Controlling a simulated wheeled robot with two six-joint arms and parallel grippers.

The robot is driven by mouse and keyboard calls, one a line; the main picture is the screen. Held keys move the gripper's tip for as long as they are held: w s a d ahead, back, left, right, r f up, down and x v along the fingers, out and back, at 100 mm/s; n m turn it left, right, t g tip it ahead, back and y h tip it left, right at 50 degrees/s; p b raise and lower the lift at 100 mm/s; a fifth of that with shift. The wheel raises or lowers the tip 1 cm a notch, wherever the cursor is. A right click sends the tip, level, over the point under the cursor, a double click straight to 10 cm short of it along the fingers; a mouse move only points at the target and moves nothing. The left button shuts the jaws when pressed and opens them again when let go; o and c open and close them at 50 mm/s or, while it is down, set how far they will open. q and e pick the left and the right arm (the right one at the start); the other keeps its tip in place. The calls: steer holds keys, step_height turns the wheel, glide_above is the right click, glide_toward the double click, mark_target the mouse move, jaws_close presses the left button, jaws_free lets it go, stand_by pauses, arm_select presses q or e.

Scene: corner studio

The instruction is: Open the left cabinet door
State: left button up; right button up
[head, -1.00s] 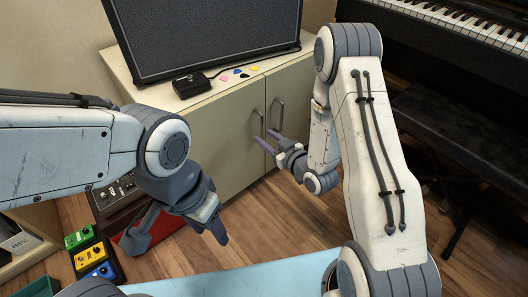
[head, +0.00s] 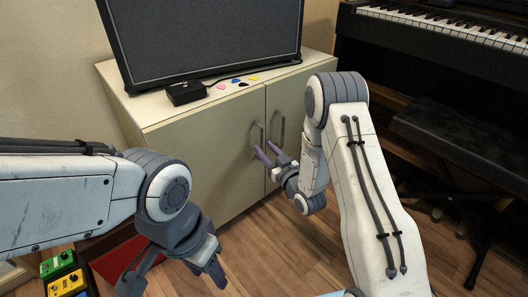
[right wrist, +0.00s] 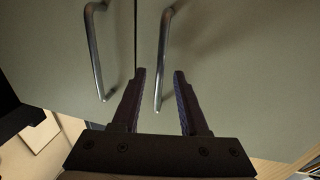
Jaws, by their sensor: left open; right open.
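The cream cabinet's left door (head: 205,165) and right door (head: 290,100) look shut, with a narrow seam between them. The left door's curved metal handle (head: 257,135) stands beside the right door's handle (head: 281,132). My right gripper (head: 264,148) is open in front of the doors, its purple fingertips at the left handle's lower end. In the right wrist view, one handle (right wrist: 161,60) shows between the open fingers (right wrist: 160,75), and another (right wrist: 94,50) stands to the left. I cannot tell whether the fingers touch it. My left gripper (head: 207,265) is open and empty, low at the left.
A black speaker (head: 205,40), a small black box (head: 186,92) and several coloured picks (head: 236,81) are on the cabinet. Pedals (head: 62,275) lie low at the left. A piano (head: 440,30) and black bench (head: 465,140) stand at the right. Wood floor (head: 265,240) in front is clear.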

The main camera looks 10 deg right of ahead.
steer(key=shift+w+a, duration=0.15)
steer(key=shift+w, duration=0.45)
jaws_close()
stand_by(1.1)
